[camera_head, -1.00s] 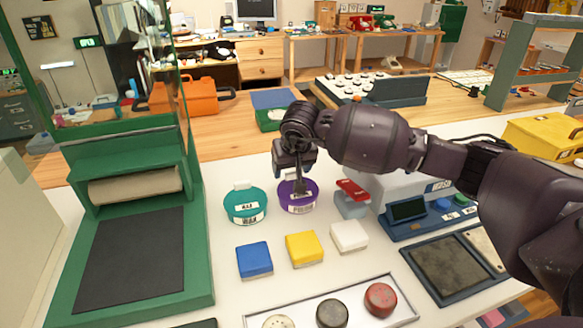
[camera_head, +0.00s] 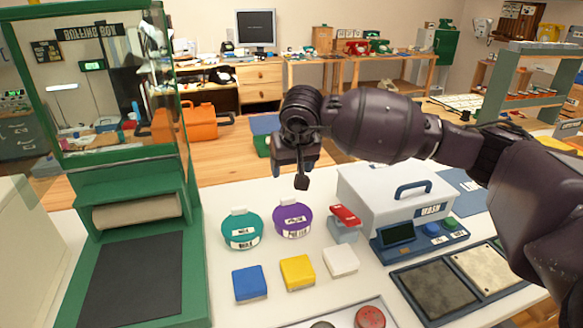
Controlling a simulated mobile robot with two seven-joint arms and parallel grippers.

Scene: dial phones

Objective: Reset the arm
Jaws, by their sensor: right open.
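My right gripper (camera_head: 300,180) is in the camera_head view, its arm coming in from the right. It is open, points down and holds nothing. It hangs above and a little behind the purple round container (camera_head: 292,219), apart from it. The teal round container (camera_head: 242,229) stands just left of the purple one. My left gripper is not in view.
Blue (camera_head: 249,283), yellow (camera_head: 297,272) and white (camera_head: 340,261) blocks lie on the white table. A red-topped block (camera_head: 344,223) and a grey machine with a handle (camera_head: 395,193) stand right. A green glass-fronted station (camera_head: 198,250) stands left.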

